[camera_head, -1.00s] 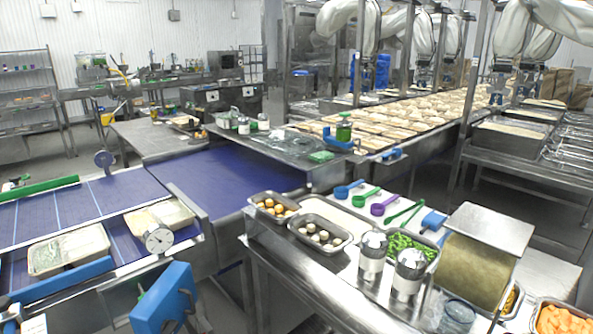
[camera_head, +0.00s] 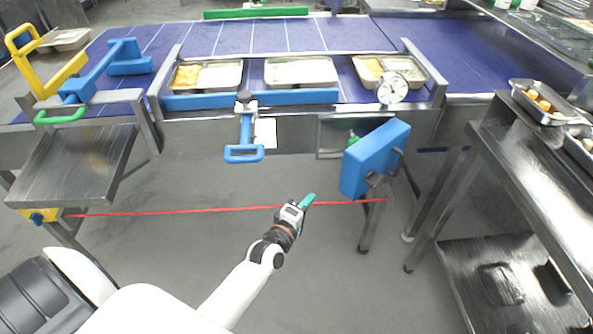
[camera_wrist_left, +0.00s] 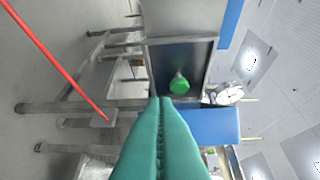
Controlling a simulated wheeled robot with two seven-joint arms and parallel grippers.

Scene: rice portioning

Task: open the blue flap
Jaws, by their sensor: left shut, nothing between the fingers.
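A thick blue panel (camera_head: 375,158), which I take for the blue flap, stands tilted at the front of the conveyor, right of a dark recess (camera_head: 334,134) with a small green knob (camera_head: 353,137). In the left wrist view, the blue panel (camera_wrist_left: 213,124) is beside the recess, and the green knob (camera_wrist_left: 180,85) shows clearly. My left gripper (camera_head: 308,200), with teal fingers, is shut and empty, below and left of the panel and apart from it. Its closed fingertips (camera_wrist_left: 160,101) point toward the recess in the wrist view. My right gripper is out of view.
A blue handle (camera_head: 245,153) hangs on the conveyor front, left of the recess. A red line (camera_head: 180,212) runs low across the area. A steel table (camera_head: 530,170) stands at right and a steel shelf (camera_head: 75,165) at left. The floor between is clear.

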